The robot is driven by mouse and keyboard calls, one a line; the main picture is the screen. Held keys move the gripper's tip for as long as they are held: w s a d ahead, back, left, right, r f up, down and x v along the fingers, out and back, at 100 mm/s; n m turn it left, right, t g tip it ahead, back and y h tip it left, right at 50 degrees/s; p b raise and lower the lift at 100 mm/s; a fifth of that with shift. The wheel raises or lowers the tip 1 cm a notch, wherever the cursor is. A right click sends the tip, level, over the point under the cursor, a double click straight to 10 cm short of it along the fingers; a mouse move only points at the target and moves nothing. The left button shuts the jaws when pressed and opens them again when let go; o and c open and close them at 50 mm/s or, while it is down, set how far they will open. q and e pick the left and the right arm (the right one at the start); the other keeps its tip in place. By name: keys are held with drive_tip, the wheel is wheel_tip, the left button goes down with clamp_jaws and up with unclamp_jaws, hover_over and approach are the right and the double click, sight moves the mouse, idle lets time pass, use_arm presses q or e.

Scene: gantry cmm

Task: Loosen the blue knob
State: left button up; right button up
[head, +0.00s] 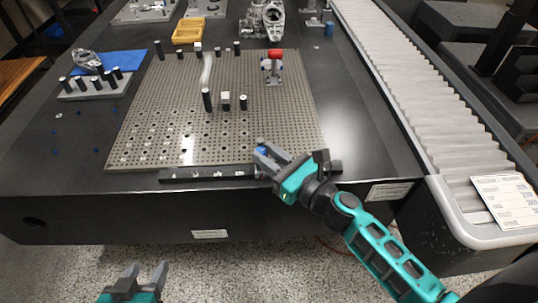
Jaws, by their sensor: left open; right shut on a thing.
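A small blue knob (261,149) shows at the front edge of the perforated fixture plate (150,110), near its right part. My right gripper (266,156) is shut on the blue knob, with its fingers around it and hiding much of it. My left gripper (145,275) is open and empty, low in front of the table, well away from the knob.
A dark bar (200,173) runs along the plate's front edge. Black posts (207,100) and a red-topped clamp (275,56) stand on the plate. A ribbed bellows cover (400,80) lines the right side. The dark table's left front is mostly clear.

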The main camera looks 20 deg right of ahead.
clamp_jaws()
drive_tip(key=shift+n+y, duration=0.3)
drive_tip(key=shift+y, duration=0.2)
drive_tip(key=shift+w+d+n+g+y, duration=0.1)
drive_tip(key=shift+d+n+g+y, duration=0.05)
drive_tip(key=shift+n+g+y, duration=0.35)
drive_tip(key=shift+w+d+n+g+y, duration=0.1)
drive_tip(key=shift+n+g+y, duration=0.3)
drive_tip(key=shift+y, duration=0.1)
drive_tip(key=n+g+y+b, duration=0.1)
drive_tip(key=g, duration=0.1)
drive_tip(key=n+g+y+b, duration=0.1)
drive_tip(key=n+y, duration=0.1)
drive_tip(key=n+g+y+b, duration=0.1)
drive_tip(key=g+y, duration=0.1)
drive_tip(key=shift+w+d+f+n+g, duration=0.1)
drive_tip(key=shift+w+d+n+g, duration=0.2)
drive_tip(key=shift+w, duration=0.1)
drive_tip(key=shift+w+n+g+y+b, duration=0.1)
drive_tip(key=shift+n+g+y+b, duration=0.5)
drive_tip(key=shift+n+g+b, duration=0.5)
drive_tip(key=shift+g, duration=0.4)
drive_tip(key=shift+d, duration=0.1)
